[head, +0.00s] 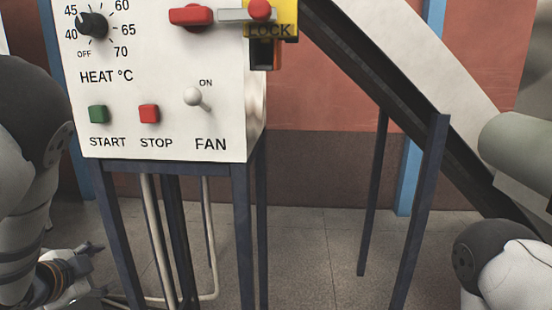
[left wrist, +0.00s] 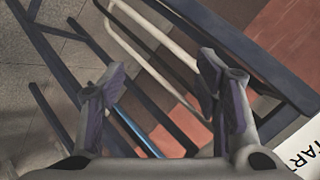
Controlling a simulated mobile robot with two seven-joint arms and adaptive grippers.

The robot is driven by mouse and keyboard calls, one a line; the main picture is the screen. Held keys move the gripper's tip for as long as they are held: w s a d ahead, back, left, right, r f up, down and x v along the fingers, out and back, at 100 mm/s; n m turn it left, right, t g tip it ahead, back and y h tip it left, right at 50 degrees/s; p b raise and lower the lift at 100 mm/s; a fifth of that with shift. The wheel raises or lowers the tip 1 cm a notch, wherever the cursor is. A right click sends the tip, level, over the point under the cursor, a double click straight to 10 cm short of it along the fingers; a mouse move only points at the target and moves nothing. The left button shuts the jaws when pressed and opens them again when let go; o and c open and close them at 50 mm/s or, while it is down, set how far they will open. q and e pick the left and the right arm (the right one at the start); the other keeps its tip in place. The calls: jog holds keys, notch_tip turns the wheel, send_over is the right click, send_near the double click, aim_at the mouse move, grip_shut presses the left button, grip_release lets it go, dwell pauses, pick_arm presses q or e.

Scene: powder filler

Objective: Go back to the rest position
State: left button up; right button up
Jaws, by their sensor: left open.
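My left gripper (head: 92,262) is low at the left in the head view, beside the legs of the white control panel (head: 170,60). In the left wrist view its two fingers (left wrist: 165,90) are spread apart with nothing between them. Behind them are the dark stand legs, pale pipes and the floor. My right arm shows at the right edge of the head view, but its gripper is out of the frame.
The panel carries a heat knob (head: 92,25), a green start button (head: 98,114), a red stop button (head: 149,113), a fan switch (head: 196,98) and a yellow lock (head: 270,25). A dark-blue stand (head: 243,225) supports it. A sloping chute (head: 400,100) runs down right. Floor (head: 310,250) between is clear.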

pick_arm(q)
jog(key=s+d+f+n+g, duration=0.2)
jog(key=s+f, duration=0.4)
jog(key=f, duration=0.1)
jog(key=s+d+f+n+g, duration=0.2)
jog(key=s+f, duration=0.3)
jog(key=f, duration=0.2)
jog(key=s+d+f+n+g, duration=0.2)
jog(key=s+d+f, duration=0.1)
jog(key=s, duration=0.6)
jog(key=s+d+f+n+g, duration=0.2)
jog(key=s+d+f+g, duration=0.1)
jog(key=s, duration=0.6)
jog(key=s+d+f+n+g+h, duration=0.1)
jog(key=s+d+f+n+g, duration=0.1)
jog(key=s, duration=0.7)
jog(key=shift+s+d+f+n+g, duration=0.4)
jog(key=shift+d+f+g, duration=0.25)
jog(key=shift+d, duration=0.25)
